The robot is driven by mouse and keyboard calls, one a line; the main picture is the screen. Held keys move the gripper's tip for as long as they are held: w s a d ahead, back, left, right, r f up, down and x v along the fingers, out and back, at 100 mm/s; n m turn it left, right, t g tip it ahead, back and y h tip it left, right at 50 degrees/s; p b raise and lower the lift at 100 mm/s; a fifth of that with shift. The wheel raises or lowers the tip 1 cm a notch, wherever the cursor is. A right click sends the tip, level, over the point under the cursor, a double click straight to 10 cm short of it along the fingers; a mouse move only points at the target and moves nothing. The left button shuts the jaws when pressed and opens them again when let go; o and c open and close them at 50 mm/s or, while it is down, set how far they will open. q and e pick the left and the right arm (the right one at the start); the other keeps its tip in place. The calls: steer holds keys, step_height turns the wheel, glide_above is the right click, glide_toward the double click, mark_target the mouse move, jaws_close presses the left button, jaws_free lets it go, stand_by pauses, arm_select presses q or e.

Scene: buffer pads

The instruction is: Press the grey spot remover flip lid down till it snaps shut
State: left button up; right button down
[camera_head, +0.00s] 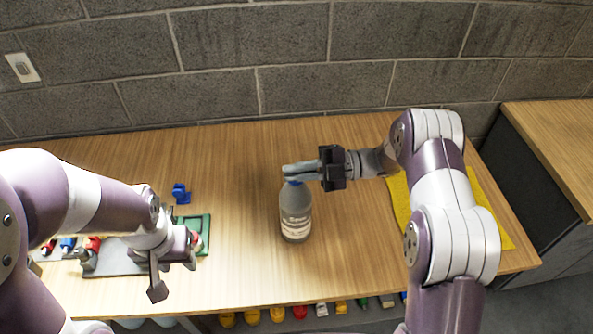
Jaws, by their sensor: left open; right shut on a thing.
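The grey spot remover bottle (295,211) stands upright in the middle of the wooden table, with a pale label low on its front. A small patch of blue (294,183) shows at its top. My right gripper (300,171) reaches in from the right and is shut at the top of the bottle. Its fingers cover most of the flip lid, so I cannot tell whether the lid is up or down. My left gripper (174,276) is open and empty at the front left, apart from the bottle.
A yellow cloth (490,208) lies at the right, partly under my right arm. A green tray (206,226), a small blue object (181,193) and a grey mat (112,263) with several coloured items are at the left. A block wall (290,60) stands behind.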

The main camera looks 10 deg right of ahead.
steer(key=c, duration=1.3)
jaws_free()
